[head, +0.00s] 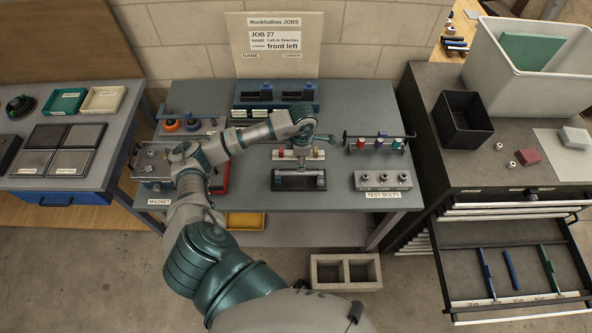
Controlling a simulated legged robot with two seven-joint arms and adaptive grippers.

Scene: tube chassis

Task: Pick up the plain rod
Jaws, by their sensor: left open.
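I cannot tell for sure which piece is the plain rod. A small grey bar lies across a black holder (285,186) at the front middle of the workbench. Long rods lie in the open drawer at the lower right: a blue rod (487,272), a darker blue rod (511,269) and a green rod (548,265). My left gripper (300,152) is open and points down over the bench, just behind the black holder. A pale strip with red and yellow pieces (284,154) shows around its fingertips; contact cannot be told. My right gripper is out of view.
A rack with coloured pieces (376,142) and a test bolts block (382,181) stand at the bench's right. A blue fixture (277,105) stands at the back, below the job board (278,62). A grey bin (478,70) and black box (463,122) stand on the right cabinet.

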